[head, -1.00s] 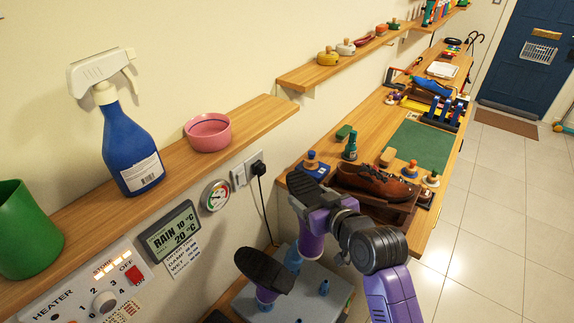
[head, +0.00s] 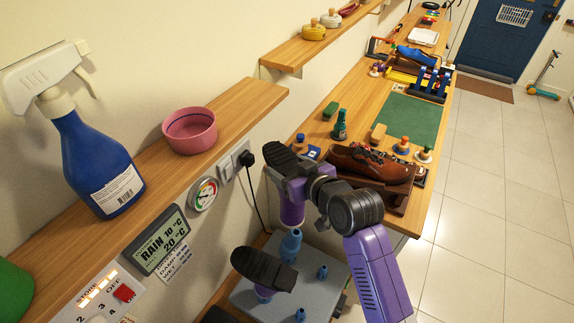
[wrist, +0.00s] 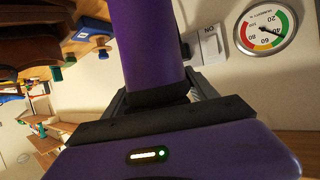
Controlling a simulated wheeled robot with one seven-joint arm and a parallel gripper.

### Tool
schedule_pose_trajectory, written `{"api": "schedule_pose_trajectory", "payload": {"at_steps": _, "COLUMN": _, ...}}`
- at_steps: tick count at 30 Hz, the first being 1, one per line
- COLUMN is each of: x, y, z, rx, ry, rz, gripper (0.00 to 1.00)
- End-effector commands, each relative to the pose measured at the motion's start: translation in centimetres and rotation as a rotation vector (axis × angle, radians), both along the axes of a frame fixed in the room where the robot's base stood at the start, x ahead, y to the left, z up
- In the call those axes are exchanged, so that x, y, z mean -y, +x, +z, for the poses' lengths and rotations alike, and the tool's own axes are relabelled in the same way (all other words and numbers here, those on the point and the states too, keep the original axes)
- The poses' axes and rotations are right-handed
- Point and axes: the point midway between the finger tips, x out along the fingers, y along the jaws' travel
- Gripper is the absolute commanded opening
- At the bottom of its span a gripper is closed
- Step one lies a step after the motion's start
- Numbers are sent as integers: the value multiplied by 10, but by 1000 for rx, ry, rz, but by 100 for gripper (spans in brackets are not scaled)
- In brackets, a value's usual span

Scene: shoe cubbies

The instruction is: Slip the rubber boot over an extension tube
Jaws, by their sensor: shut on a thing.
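One purple boot (head: 291,211) hangs upside down in my gripper (head: 297,187), its black sole (head: 283,161) on top and its shaft pointing down. My gripper is shut on this boot; its purple shaft (wrist: 150,45) fills the middle of the wrist view, with the fingers close against it. Below the shaft in the head view, a large blue extension tube (head: 291,245) stands up from the grey dryer top (head: 245,296), apparently with a gap between. A second boot (head: 264,268) sits sole up at the left of the dryer. The held boot's opening is hidden.
Smaller blue tubes (head: 323,272) stand on the dryer. A wooden shelf (head: 230,112) with a pink bowl (head: 190,130) and a spray bottle (head: 98,165) runs along the wall at left. A brown shoe (head: 369,163) is on the bench behind my arm. A black cord hangs by the wall.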

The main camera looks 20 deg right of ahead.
Motion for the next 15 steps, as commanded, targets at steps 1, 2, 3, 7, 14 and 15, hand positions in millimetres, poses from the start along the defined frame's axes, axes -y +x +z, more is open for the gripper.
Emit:
{"api": "schedule_pose_trajectory", "payload": {"at_steps": 1, "x": 0, "y": 0, "z": -3, "rx": 2, "ry": 0, "rz": 0, "gripper": 10}}
{"api": "schedule_pose_trajectory", "payload": {"at_steps": 2, "x": 0, "y": 0, "z": -5, "rx": 2, "ry": 0, "rz": 0, "gripper": 10}}
{"api": "schedule_pose_trajectory", "payload": {"at_steps": 3, "x": 0, "y": 0, "z": -8, "rx": 1, "ry": 0, "rz": 0, "gripper": 10}}
{"api": "schedule_pose_trajectory", "payload": {"at_steps": 7, "x": 0, "y": 0, "z": -18, "rx": 1, "ry": 0, "rz": 0, "gripper": 10}}
{"api": "schedule_pose_trajectory", "payload": {"at_steps": 14, "x": 0, "y": 0, "z": -39, "rx": 2, "ry": -1, "rz": 0, "gripper": 10}}
{"api": "schedule_pose_trajectory", "payload": {"at_steps": 15, "x": 0, "y": 0, "z": -43, "rx": 2, "ry": 0, "rz": 0, "gripper": 10}}
